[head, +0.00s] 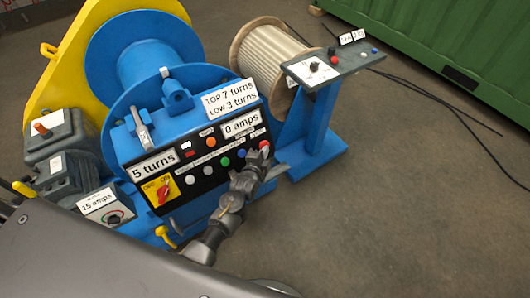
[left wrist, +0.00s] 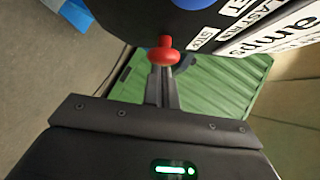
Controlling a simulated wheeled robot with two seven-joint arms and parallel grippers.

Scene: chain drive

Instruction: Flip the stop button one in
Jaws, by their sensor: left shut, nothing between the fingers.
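The stop button is a red mushroom-shaped knob (head: 264,146) at the right end of the dark control panel (head: 183,206) on the blue winch. In the left wrist view the red knob (left wrist: 162,54) stands out on a short stem from the panel, beside a label reading STOP (left wrist: 203,38). My left gripper (head: 265,159) is shut and empty, with its fingertips right at the knob. In the left wrist view the closed fingers (left wrist: 163,76) point at the knob's face. I cannot tell whether they touch it. My right gripper is not in view.
Blue (head: 241,153), green (head: 225,162) and white buttons sit left of the knob, with a red rotary switch (head: 162,194) on yellow. A blue stand with a small console (head: 335,68) and a cable reel (head: 265,60) stand behind right. The floor at right is mostly clear.

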